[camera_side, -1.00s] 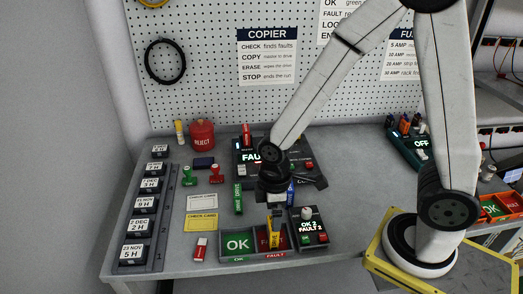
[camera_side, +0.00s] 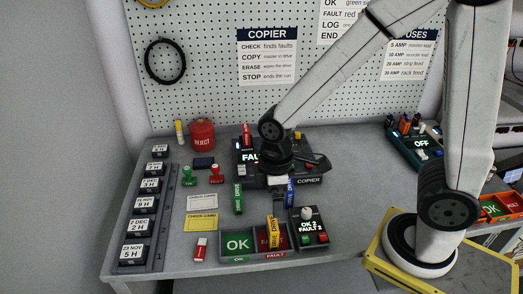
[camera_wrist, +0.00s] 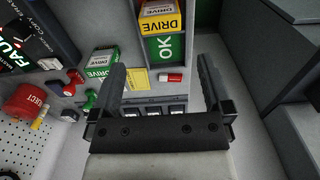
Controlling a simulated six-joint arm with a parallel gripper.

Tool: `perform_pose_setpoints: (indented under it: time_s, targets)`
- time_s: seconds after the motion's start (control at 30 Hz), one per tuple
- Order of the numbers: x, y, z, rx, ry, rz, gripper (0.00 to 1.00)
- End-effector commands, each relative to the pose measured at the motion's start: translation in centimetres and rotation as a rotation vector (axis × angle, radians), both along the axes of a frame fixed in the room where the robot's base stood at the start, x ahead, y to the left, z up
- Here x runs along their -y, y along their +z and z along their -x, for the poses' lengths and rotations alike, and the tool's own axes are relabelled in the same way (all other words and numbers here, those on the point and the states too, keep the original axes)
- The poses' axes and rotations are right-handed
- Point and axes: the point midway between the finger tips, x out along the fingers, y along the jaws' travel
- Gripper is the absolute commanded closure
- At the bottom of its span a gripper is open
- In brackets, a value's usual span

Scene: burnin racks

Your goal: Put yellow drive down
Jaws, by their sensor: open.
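The yellow drive (camera_side: 273,232) stands on end, a little tilted, in the red FAULT compartment of the grey tray (camera_side: 262,257). Its label also shows at the top of the wrist view (camera_wrist: 160,22), beside the green OK panel (camera_wrist: 165,48). The drive hides part of the red FAULT panel (camera_side: 263,239). My gripper (camera_side: 279,188) is above and behind the tray, apart from the drive. In the wrist view its two fingers (camera_wrist: 163,75) are spread with nothing between them.
A blue drive (camera_side: 290,192) and a green drive (camera_side: 238,199) stand near my gripper. The copier (camera_side: 308,180) is behind it. A control box (camera_side: 308,228) with a knob is right of the tray. Check cards (camera_side: 201,222) and a red-white eraser-like block (camera_side: 200,249) lie left.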

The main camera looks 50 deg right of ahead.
Motion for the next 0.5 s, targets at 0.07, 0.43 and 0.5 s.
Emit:
perform_pose_setpoints:
  time_s: [0.07, 0.43, 0.5]
  targets:
    - [0.0, 0.0, 0.0, 0.0, 0.0, 0.0, 0.0]
    - [1.6, 0.0, 0.1, 0.053, -0.188, -0.013, 0.0]
    - [2.4, 0.0, 0.2, 0.082, -0.29, -0.023, 0.0]
